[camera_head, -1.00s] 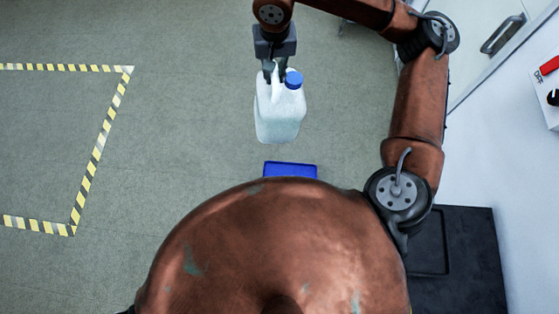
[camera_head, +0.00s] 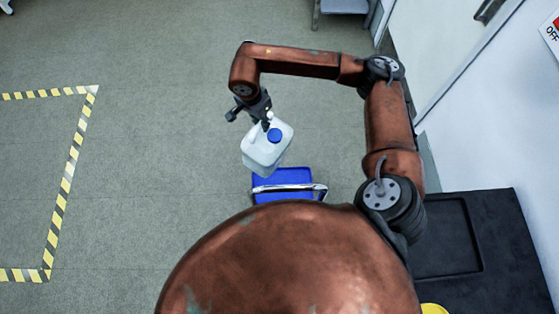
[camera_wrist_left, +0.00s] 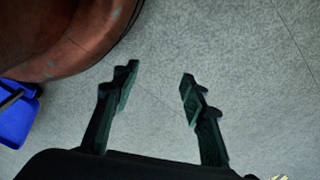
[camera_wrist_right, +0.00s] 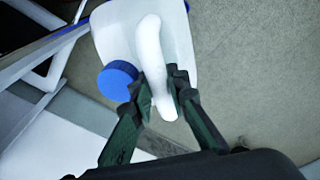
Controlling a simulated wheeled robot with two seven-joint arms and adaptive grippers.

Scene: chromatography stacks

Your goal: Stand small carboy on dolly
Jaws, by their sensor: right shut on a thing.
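The small carboy (camera_head: 262,153) is a translucent white jug with a blue cap. My right gripper (camera_head: 267,124) is shut on its handle and holds it in the air, somewhat tilted in the head view. In the right wrist view the fingers (camera_wrist_right: 158,98) close around the white handle, with the carboy body (camera_wrist_right: 120,35) beyond. The blue dolly (camera_head: 275,181), with a metal handle bar, is on the floor just below and behind the carboy in the picture; my body hides part of it. The dolly (camera_wrist_left: 17,120) also shows in the left wrist view. My left gripper (camera_wrist_left: 158,92) is open and empty over the floor.
A black bench top (camera_head: 500,240) with a recess is at the right, with a yellow thing (camera_head: 434,309) at its front. Yellow-black tape (camera_head: 66,185) marks the floor at left. A grey cart (camera_head: 342,8) stands at the back. Floor left of the dolly is clear.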

